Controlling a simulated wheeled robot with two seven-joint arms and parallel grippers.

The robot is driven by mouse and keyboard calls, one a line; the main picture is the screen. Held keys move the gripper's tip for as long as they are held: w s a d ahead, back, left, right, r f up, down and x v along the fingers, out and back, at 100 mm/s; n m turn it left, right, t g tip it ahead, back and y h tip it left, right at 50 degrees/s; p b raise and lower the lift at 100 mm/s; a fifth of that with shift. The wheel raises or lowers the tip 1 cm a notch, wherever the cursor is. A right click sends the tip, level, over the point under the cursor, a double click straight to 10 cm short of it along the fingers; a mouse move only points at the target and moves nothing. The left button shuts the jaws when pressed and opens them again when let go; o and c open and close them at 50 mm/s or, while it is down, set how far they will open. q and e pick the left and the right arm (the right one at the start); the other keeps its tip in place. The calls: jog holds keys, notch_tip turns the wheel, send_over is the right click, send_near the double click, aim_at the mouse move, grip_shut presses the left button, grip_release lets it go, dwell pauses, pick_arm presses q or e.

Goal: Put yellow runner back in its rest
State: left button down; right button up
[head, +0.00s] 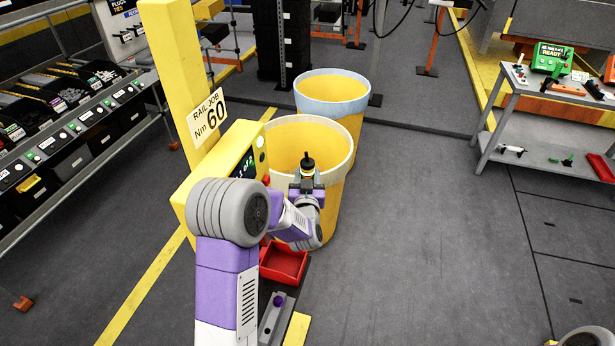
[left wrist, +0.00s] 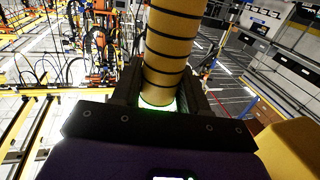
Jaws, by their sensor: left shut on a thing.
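The yellow runner (left wrist: 172,45), a yellow cylinder with black rings, stands between the fingers of my left gripper (left wrist: 160,98) in the left wrist view. In the head view, my left gripper (head: 306,188) is shut on the runner, whose black top (head: 308,160) sticks up in front of a yellow bin. Its lower end is hidden by the gripper. I cannot tell which part is its rest. A yellow post (head: 172,60) with a "RAIL JOB 60 Nm" sign and a yellow control box (head: 228,160) stand left of the gripper. My right gripper is not in view.
Two yellow bins (head: 335,150) (head: 345,88) stand behind my left gripper. A red tray (head: 285,264) and a grey bracket with a purple knob (head: 278,302) are below it. A grey cart (head: 530,108) stands at right. The middle-right floor is clear.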

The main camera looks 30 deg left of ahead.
pick_arm(q)
jog(key=shift+r+b, duration=0.2)
jog(key=shift+b, duration=0.1)
dwell(0.6)
jog(key=shift+f+b, duration=4.5)
jog(key=shift+b, duration=0.15)
jog(key=c, duration=0.5)
grip_release()
jog(key=shift+f, duration=0.2)
jog(key=v, duration=0.7)
jog(key=shift+s+d+r, duration=0.15)
jog(key=shift+s+d, duration=0.05)
jog(key=shift+s, duration=0.05)
